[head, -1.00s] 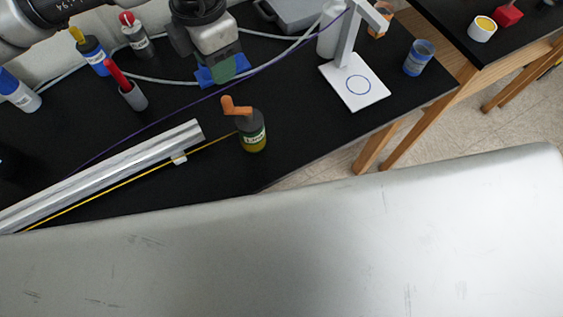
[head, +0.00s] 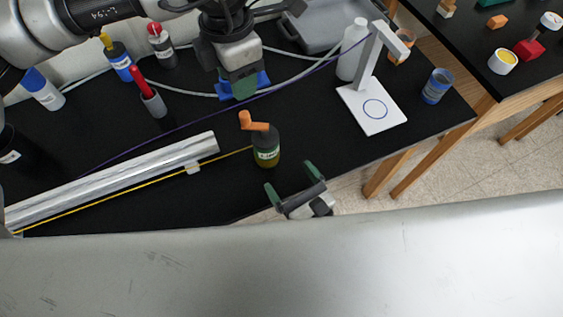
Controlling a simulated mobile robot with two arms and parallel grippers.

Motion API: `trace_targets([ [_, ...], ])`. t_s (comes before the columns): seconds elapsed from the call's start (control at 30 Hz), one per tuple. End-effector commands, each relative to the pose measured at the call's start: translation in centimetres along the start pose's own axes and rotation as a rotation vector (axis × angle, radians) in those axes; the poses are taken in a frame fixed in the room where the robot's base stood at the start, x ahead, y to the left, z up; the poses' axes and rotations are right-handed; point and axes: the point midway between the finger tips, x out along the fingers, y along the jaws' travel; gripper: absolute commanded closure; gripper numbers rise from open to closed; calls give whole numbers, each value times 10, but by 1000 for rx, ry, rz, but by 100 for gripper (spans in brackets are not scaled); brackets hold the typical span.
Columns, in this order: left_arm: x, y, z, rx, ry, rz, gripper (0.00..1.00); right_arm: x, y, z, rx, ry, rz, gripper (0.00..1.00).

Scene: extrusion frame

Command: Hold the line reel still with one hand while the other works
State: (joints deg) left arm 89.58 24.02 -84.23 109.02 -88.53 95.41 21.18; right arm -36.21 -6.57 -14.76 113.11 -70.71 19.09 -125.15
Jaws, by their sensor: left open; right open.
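The line reel (head: 266,147) is a dark, bottle-like body with an orange crank on top and an olive lower part. It stands upright on the black table, and a yellow line runs from it to the left along a metal extrusion (head: 120,180). My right gripper (head: 290,181) is open and empty, just below and right of the reel, apart from it, its green-tipped fingers pointing up towards it. My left gripper (head: 240,86) is open, seen from above over a blue object (head: 262,79) behind the reel. Its fingers largely overlap, and what lies between them is hidden.
Several bottles and a cup with a red pen (head: 153,103) stand at the back left. A white stand (head: 372,108), a white bottle (head: 352,48) and a blue jar (head: 437,86) are at the right. A purple cord and pale cable cross the black table (head: 330,150).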

Motion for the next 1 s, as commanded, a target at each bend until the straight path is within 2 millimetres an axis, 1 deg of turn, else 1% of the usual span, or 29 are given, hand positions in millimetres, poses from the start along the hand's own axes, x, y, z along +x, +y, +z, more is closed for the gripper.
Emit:
trace_targets([
  [0.3, 0, 0, 0, 0, 0, 0, 57, 57, 1, 1, -1, -4, 6, 9],
  [0.5, 0, 0, 0, 0, 0, 0, 57, 86, 1, 1, 1, -3, 5, 9],
  [0.7, 0, 0, 0, 0, 0, 0, 57, 98, 2, 0, 3, -1, 4, 9],
  [0.97, 0, 0, 0, 0, 0, 0, 57, 99, 2, 0, 4, -1, 4, 9],
  [1.0, 0, 0, 0, 0, 0, 0, 57, 99, 2, 0, 4, -1, 4, 12],
])
